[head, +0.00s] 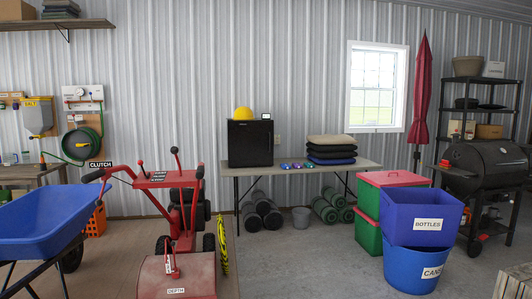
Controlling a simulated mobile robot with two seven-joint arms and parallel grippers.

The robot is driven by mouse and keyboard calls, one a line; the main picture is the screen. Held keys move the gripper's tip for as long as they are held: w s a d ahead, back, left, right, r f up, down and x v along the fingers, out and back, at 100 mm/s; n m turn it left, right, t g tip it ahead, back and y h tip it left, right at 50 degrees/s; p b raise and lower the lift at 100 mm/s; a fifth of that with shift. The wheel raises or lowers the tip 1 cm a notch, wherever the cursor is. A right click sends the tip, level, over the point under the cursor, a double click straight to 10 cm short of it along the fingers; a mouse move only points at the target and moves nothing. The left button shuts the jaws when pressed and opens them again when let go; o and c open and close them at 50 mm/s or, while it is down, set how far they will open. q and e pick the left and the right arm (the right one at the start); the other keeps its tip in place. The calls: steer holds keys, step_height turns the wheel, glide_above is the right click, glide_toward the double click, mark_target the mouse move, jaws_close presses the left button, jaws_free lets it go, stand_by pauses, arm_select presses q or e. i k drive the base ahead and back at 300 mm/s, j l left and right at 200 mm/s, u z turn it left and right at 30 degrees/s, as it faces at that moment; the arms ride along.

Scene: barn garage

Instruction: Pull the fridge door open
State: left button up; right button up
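A small black fridge (250,143) stands on a long table against the corrugated metal wall, left of the middle of the head view. Its dark front faces me and its door looks shut. A yellow hard hat (243,113) and a small white-framed display (266,117) sit on top of it. A handle on the door is too dark and small to make out. Neither of my grippers shows in the view.
The table (310,168) also bears stacked cushions (332,147) and small colored items. A red tiller (180,235) and a blue wheelbarrow (45,215) stand at the left. Blue bins (410,269) and a black grill (488,160) stand at the right. The floor (300,265) between is clear.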

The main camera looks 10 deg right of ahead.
mark_target(250, 143)
steer(key=i+l+z, duration=0.25)
steer(key=i+z, duration=0.25)
steer(key=i, duration=0.2)
steer(key=i+z, duration=0.3)
steer(key=i, duration=2.35)
steer(key=i+l, duration=0.1)
steer(key=i, duration=3.05)
steer(key=i+u, duration=0.35)
steer(key=i+l+u, duration=0.35)
steer(key=i, duration=0.2)
